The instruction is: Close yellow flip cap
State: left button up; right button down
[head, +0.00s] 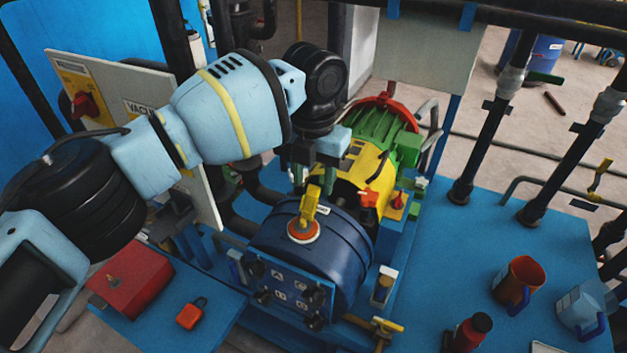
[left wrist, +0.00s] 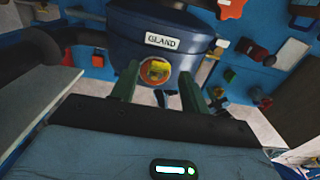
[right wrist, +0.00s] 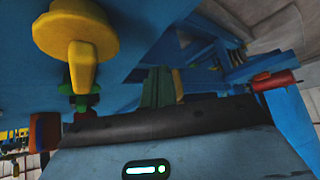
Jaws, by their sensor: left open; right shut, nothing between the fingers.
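The yellow flip cap (head: 309,205) stands up from a round orange-red ring (head: 303,231) on top of the dark blue vessel (head: 335,240). In the left wrist view, the yellow cap (left wrist: 158,69) shows inside its orange ring, below the GLAND label. My left gripper (head: 316,180) is open and points down just above and behind the cap. Its two green fingers (left wrist: 158,90) frame the cap in the left wrist view; I cannot tell whether either touches it. My right gripper (right wrist: 158,85) is shut and empty, and is outside the head view.
A yellow knob (right wrist: 78,38) is close to my right gripper. A yellow-green motor (head: 378,150) stands behind the vessel. A white panel (head: 150,130) with a red switch is left of it. An orange mug (head: 519,283) and a red bottle (head: 471,334) stand on the blue deck at right.

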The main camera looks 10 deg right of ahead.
aim_at(311, 198)
pick_arm(q)
jog(key=shift+f, duration=0.9)
pick_arm(e)
jog(key=shift+w+r, duration=0.25)
jog(key=shift+w, duration=0.1)
pick_arm(q)
jog(key=shift+c, duration=0.2)
pick_arm(e)
jog(key=shift+s, duration=0.1)
